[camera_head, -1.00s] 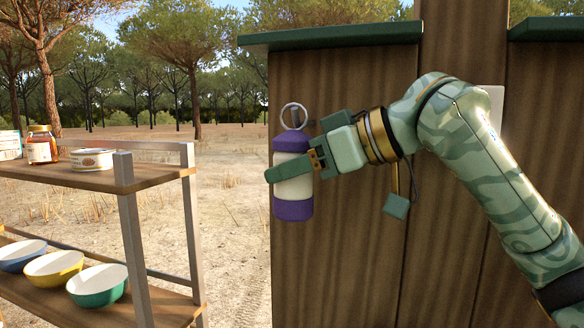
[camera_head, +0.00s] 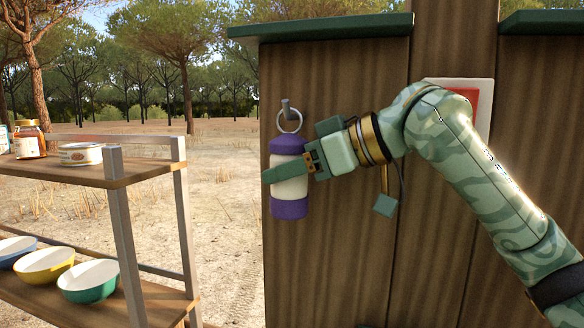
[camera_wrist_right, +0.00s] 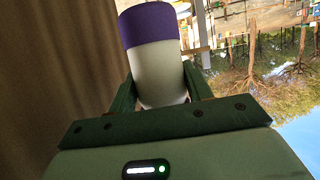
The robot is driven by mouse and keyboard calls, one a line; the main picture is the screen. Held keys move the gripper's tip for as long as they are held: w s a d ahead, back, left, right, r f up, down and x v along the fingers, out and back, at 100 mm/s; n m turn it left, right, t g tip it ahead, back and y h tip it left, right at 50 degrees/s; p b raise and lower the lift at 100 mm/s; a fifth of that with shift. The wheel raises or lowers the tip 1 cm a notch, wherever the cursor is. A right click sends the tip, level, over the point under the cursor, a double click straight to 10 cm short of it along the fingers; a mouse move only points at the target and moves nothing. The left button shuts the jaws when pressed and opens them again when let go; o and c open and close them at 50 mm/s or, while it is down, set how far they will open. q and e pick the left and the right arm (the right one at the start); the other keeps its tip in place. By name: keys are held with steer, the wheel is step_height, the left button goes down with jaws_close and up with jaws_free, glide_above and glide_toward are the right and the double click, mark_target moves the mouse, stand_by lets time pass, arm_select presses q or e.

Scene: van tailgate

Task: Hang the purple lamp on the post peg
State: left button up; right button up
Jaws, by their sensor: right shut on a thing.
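The purple lamp (camera_head: 290,187) has a white middle, purple ends and a metal ring on top. It hangs upright in front of the dark wooden boards. The grey post peg (camera_head: 287,104) sticks out from the boards just above, overlapping the top of the ring; I cannot tell whether the ring is around the peg or in front of it. My right gripper (camera_head: 296,168) is shut on the lamp's white body, with one green finger across its front. The right wrist view shows the lamp (camera_wrist_right: 157,70) between both fingers. My left gripper is out of view.
A shelf rack (camera_head: 125,170) stands at the left, with a jar (camera_head: 30,142) and a tin (camera_head: 81,154) on top and bowls (camera_head: 90,282) below. A green ledge (camera_head: 330,28) juts out above the lamp. A red, white-framed panel (camera_head: 486,95) is behind my arm.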

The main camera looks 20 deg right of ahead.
steer(key=o, duration=1.2)
